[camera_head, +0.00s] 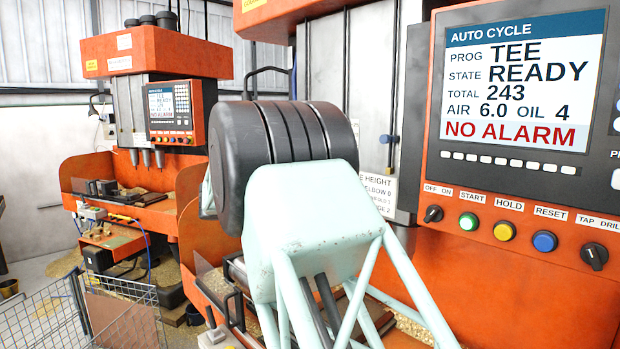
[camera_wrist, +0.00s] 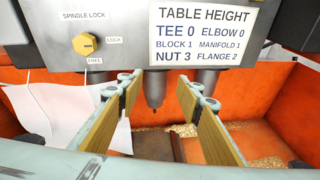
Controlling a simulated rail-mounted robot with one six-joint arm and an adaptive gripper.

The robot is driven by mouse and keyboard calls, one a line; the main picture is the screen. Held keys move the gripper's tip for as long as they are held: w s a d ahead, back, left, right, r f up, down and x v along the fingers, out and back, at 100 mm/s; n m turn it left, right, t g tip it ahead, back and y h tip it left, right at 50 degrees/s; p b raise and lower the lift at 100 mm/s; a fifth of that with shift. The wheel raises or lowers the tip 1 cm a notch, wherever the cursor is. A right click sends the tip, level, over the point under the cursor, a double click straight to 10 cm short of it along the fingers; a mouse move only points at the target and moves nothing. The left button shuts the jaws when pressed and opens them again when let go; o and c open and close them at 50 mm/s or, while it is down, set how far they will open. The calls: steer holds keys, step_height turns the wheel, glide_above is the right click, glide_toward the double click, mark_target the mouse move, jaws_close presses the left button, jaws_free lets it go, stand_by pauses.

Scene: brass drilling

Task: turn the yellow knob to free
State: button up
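The yellow knob (camera_wrist: 85,44) is on a grey panel at upper left in the wrist view, under the label SPINDLE LOCK. LOCK is printed to its right and FREE below it. A small dark mark shows on its face; it seems to point right, toward LOCK, but is too small to be sure. My gripper (camera_wrist: 166,88) is open and empty, its two wood-coloured finger pads wide apart. The knob lies up and left of the fingers, not between them. In the head view my arm hides the gripper, and the knob is not visible.
A spindle (camera_wrist: 154,88) hangs beyond the fingers, above the orange machine tray (camera_wrist: 262,145). A TABLE HEIGHT sign (camera_wrist: 203,30) is right of the knob. White sheets (camera_wrist: 62,115) hang below left. In the head view, the control panel (camera_head: 520,190) reads READY, NO ALARM.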

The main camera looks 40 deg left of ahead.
steer(key=s+a+r+t+p, duration=0.1)
steer(key=s+a, duration=0.1)
steer(key=a, duration=0.2)
steer(key=s+a+r+n+t+p, duration=0.1)
steer(key=s+a+r, duration=0.1)
steer(key=a, duration=0.3)
steer(key=s+a+r+n+t+y, duration=0.1)
steer(key=s+a, duration=0.2)
steer(key=a, duration=0.1)
steer(key=shift+a+r+p, duration=0.15)
steer(key=shift+r+p, duration=0.2)
steer(key=shift+p, duration=0.05)
steer(key=shift+w, duration=0.1)
steer(key=w+d+p, duration=0.2)
steer(key=w, duration=1.1)
steer(key=shift+w, duration=0.2)
steer(key=shift+c, duration=0.9)
steer(key=c, duration=0.7)
